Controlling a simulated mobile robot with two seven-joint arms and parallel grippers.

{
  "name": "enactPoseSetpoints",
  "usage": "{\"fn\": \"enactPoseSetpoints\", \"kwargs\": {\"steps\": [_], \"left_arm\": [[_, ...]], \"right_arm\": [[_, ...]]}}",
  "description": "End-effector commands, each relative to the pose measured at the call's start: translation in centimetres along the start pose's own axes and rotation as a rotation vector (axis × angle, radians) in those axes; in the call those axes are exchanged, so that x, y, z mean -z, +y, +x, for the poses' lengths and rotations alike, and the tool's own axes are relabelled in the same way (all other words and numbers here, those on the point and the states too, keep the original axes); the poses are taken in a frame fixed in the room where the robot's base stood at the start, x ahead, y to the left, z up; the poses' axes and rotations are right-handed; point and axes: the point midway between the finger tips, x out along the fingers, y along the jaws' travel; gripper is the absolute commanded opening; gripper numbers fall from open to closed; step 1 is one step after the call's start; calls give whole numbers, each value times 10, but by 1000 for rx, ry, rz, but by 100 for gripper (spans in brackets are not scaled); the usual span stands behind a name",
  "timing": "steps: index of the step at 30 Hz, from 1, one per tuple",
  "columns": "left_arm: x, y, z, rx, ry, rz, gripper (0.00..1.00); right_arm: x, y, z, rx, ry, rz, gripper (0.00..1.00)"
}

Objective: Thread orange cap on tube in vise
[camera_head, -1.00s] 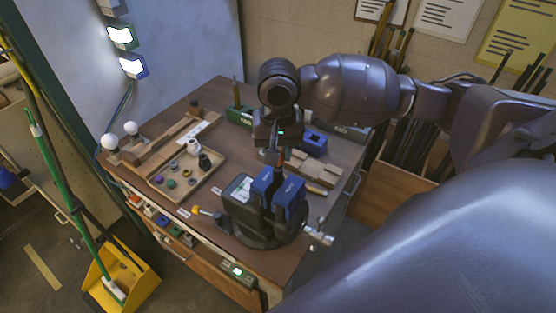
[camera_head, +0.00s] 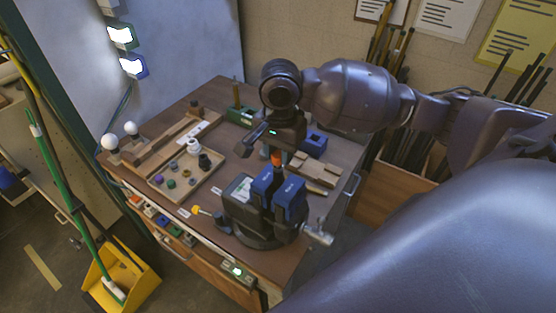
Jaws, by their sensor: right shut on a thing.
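The vise (camera_head: 262,232) stands at the front of the workbench, with two upright blue jaws (camera_head: 290,194). The orange cap (camera_head: 277,158) shows as a small spot of orange just above and behind the jaws. My right gripper (camera_head: 276,152) comes down over the vise from above and is shut on the orange cap. The fingertips are small and partly hidden by the gripper's own body. The tube is mostly hidden between the jaws and under the cap. I cannot tell how far the cap sits on it. My left gripper is not in view.
A wooden tray (camera_head: 215,172) with several small parts lies left of the vise. A blue block (camera_head: 314,145) and a wooden block (camera_head: 318,172) lie behind it. Two white bulbs (camera_head: 109,142) stand at the left edge. A yellow-handled tool (camera_head: 200,211) lies near the front.

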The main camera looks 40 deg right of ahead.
Motion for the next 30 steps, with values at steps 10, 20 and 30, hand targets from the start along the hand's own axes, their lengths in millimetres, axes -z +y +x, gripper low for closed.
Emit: {"fn": "enactPoseSetpoints", "kwargs": {"steps": [10, 20, 30], "left_arm": [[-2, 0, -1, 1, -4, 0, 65], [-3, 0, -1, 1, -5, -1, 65], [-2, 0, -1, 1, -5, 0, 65]], "right_arm": [[-1, 2, 1, -1, 0, 363, 1], [0, 3, 1, -2, 3, 475, 1], [-2, 3, 1, -2, 0, 611, 1]]}}
